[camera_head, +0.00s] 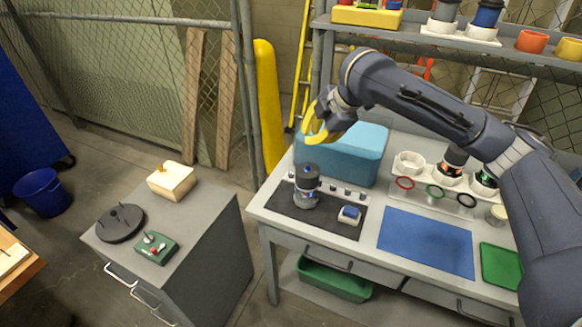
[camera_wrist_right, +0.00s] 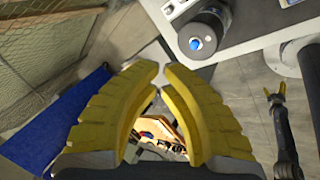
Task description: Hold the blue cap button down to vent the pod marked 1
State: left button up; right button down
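A dark and white pod (camera_head: 305,197) stands upright on the dark mat (camera_head: 283,213) at the left of the bench. Its blue cap button (camera_head: 308,168) is on top and nothing touches it; it also shows in the right wrist view (camera_wrist_right: 196,43). A number on the pod is too small to read. My right gripper (camera_head: 312,132) has yellow fingers and is above and beyond the pod, in front of the teal case. In the right wrist view its fingertips (camera_wrist_right: 161,80) nearly meet, with nothing between them. My left gripper (camera_wrist_right: 275,93) shows small there, fingers apart, empty.
A teal case (camera_head: 365,157) stands behind the pod. A small white box with a blue top (camera_head: 349,215) lies at its right. A blue mat (camera_head: 425,242) is clear. A grey cabinet (camera_head: 203,243) stands left, across a floor gap.

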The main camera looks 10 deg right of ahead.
jog(key=a+r+m, duration=0.1)
jog(key=m, duration=0.1)
jog(key=w+a+m, duration=0.1)
jog(key=m, duration=0.1)
jog(key=shift+r+t+y, duration=0.3)
jog(key=shift+r, duration=0.1)
send_near(303, 167)
jog(key=shift+w+a+f, duration=0.5)
jog(key=shift+w+a, duration=0.1)
jog(key=shift+w, duration=0.2)
jog(key=shift+w+a+f, duration=0.55)
jog(key=shift+w, duration=0.25)
jog(key=shift+w+a+f, duration=0.5)
jog(key=shift+w+a, duration=0.1)
jog(key=shift+w, duration=0.2)
jog(key=shift+f, duration=0.95)
dwell(3.5)
